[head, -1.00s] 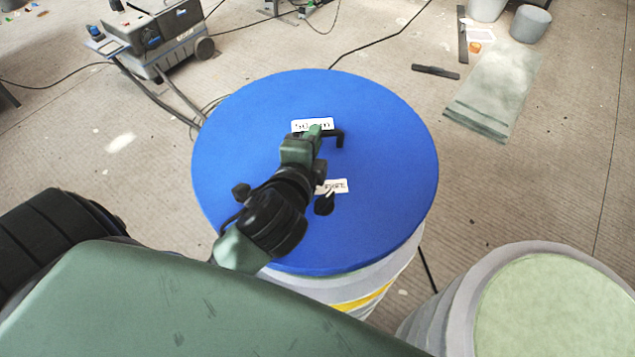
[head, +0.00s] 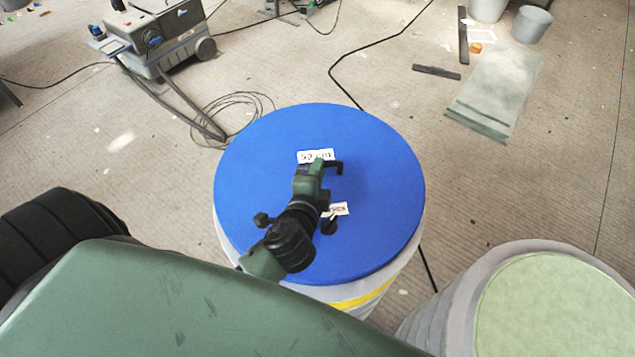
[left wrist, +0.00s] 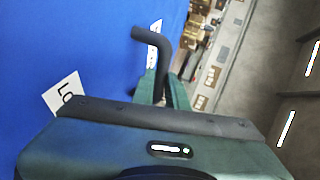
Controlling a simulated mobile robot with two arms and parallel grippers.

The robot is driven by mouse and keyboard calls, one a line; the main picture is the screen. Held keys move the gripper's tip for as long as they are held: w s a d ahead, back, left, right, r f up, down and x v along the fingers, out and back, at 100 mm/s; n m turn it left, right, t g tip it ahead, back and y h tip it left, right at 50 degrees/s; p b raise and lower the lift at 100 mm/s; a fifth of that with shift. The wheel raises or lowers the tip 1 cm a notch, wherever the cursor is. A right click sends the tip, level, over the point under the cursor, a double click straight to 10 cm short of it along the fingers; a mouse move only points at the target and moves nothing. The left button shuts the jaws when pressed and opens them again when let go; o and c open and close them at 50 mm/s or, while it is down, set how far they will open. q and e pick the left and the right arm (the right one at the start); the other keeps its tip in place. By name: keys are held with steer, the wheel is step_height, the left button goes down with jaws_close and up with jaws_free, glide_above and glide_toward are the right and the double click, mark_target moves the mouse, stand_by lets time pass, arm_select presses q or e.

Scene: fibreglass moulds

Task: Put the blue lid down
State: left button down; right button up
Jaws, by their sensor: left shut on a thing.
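The blue lid (head: 380,220) is a large round disc with white labels and a dark bent handle. It lies over the top of a pale grey drum-like mould (head: 400,262) with a yellow band; whether it rests on it or hovers just above, I cannot tell. My left gripper (head: 325,168) is over the middle of the lid, shut on its handle. In the left wrist view the lid (left wrist: 60,50) fills the left side, and the dark handle (left wrist: 160,45) rises between the fingers. My right gripper is not in view.
Another grey round mould with a pale green top (head: 545,310) stands at the lower right. A grey machine on wheels (head: 160,35) stands at the upper left, with cables on the floor.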

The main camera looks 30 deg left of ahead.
arm_select(q)
step_height(320, 180, down, 4)
steer(key=shift+r+b, duration=0.25)
steer(key=shift+b, duration=0.05)
steer(key=shift+f, duration=0.45)
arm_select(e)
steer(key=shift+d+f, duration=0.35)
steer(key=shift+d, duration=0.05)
arm_select(q)
steer(key=c, duration=1.4)
jaws_free()
steer(key=shift+f, duration=0.1)
steer(key=shift+s, duration=0.1)
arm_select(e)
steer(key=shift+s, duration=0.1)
arm_select(q)
steer(key=b+v, duration=0.2)
steer(key=v, duration=0.8)
steer(key=shift+s+d, duration=0.15)
steer(key=shift+s, duration=0.25)
steer(key=shift+s+d+r, duration=0.15)
steer(key=shift+s+r, duration=0.2)
steer(key=shift+s, duration=0.15)
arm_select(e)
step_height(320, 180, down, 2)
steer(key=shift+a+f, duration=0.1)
